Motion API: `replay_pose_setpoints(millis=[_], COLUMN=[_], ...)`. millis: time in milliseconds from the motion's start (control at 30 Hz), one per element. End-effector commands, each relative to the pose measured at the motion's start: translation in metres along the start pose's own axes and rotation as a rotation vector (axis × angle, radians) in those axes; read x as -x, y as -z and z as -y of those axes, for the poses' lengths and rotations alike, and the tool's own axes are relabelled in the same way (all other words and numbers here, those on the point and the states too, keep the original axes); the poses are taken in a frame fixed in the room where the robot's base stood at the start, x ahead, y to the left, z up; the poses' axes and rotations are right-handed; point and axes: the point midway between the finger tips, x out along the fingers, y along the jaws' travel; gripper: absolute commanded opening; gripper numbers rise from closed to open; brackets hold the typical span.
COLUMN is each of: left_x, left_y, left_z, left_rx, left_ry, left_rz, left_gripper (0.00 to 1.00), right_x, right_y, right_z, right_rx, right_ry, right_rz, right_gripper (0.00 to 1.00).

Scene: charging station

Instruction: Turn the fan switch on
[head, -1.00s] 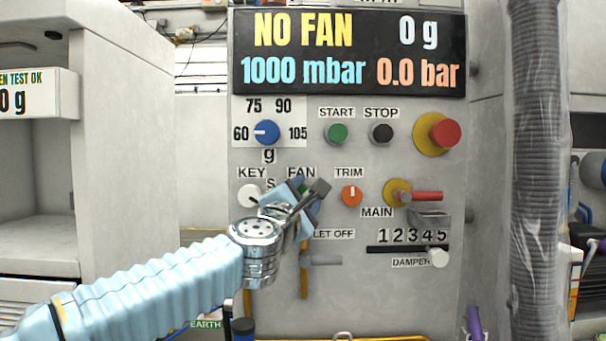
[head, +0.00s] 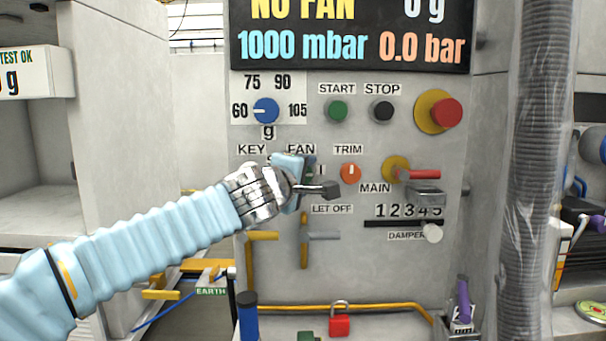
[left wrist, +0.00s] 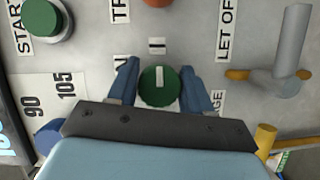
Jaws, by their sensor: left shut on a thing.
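The fan switch (left wrist: 158,88) is a round green knob on the grey panel. In the left wrist view its white mark lies in line with a short bar mark on the panel. My left gripper (left wrist: 160,84) is shut on it, with one blue finger on each side. In the head view my left gripper (head: 296,167) is at the panel under the FAN label (head: 301,149), and it hides most of the knob. The display (head: 350,45) reads "NO FAN", 1000 mbar and 0.0 bar. My right gripper is not in view.
The orange TRIM knob (head: 350,173) and the red MAIN lever (head: 418,174) are to the right. The green START (head: 338,111) and black STOP (head: 382,111) buttons are above. A yellow and grey LET OFF handle (head: 304,240) is below. A ribbed hose (head: 535,170) hangs at the right.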

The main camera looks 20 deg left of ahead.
Motion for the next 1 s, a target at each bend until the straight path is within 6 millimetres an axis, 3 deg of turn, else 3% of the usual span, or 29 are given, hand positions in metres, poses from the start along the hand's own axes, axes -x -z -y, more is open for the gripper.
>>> replay_pose_setpoints(millis=[567, 600, 733, 1000], left_x=[-0.0005, -0.0005, -0.0004, 0.0002], left_y=[-0.0025, -0.0025, -0.0018, -0.0007], left_z=[0.0015, 0.0015, 0.0013, 0.0007], left_rx=[-0.036, -0.036, -0.036, -0.035], left_ry=[0.016, 0.016, 0.015, 0.015], left_rz=[0.005, 0.005, 0.003, 0.001], left_gripper=[0.19, 0.51, 0.71, 0.71], right_x=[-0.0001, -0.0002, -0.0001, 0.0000], right_y=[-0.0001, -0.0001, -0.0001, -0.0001], right_z=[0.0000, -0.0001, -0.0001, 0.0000], right_rx=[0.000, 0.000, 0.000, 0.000], right_ry=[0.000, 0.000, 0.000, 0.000], right_rz=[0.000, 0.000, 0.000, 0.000], right_gripper=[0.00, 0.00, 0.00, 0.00])
